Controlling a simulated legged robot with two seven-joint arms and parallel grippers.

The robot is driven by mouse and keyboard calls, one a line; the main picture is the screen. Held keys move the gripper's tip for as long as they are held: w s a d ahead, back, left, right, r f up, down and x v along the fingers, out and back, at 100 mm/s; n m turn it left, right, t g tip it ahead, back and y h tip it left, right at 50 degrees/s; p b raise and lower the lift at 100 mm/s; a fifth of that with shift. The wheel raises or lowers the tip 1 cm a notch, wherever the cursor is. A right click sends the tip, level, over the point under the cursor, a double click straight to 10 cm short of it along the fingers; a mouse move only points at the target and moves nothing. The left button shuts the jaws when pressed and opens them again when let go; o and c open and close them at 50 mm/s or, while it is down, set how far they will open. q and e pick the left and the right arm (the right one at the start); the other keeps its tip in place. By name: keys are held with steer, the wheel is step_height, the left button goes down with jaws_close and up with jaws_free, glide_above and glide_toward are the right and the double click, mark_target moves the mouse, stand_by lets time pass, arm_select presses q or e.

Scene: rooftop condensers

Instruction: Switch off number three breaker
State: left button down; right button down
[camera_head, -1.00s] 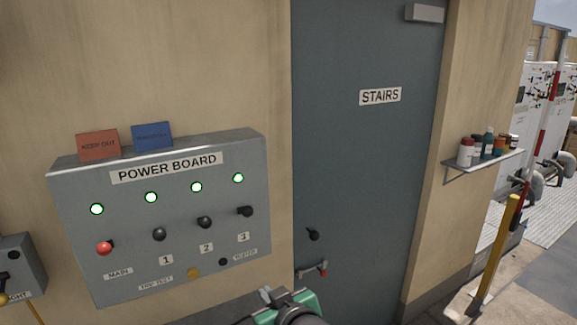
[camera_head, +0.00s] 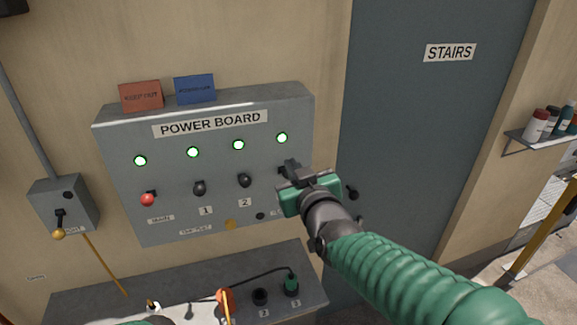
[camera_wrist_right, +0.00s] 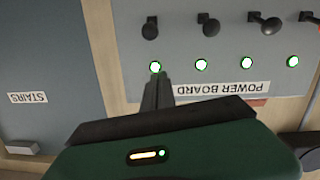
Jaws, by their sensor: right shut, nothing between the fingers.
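The grey power board (camera_head: 125,205) hangs on the wall with a red main handle (camera_head: 147,199) and black breaker handles 1 (camera_head: 199,188) and 2 (camera_head: 244,181).
A light switch box (camera_head: 64,205) is at left. The stairs door (camera_head: 410,130) and a shelf with bottles (camera_head: 545,138) are at right.

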steer(key=w+f+p, duration=0.3)
steer(key=w+f, duration=0.1)
steer(key=w, duration=0.2)
steer(key=shift+a+f, duration=0.3)
steer(key=shift+a, duration=0.15)
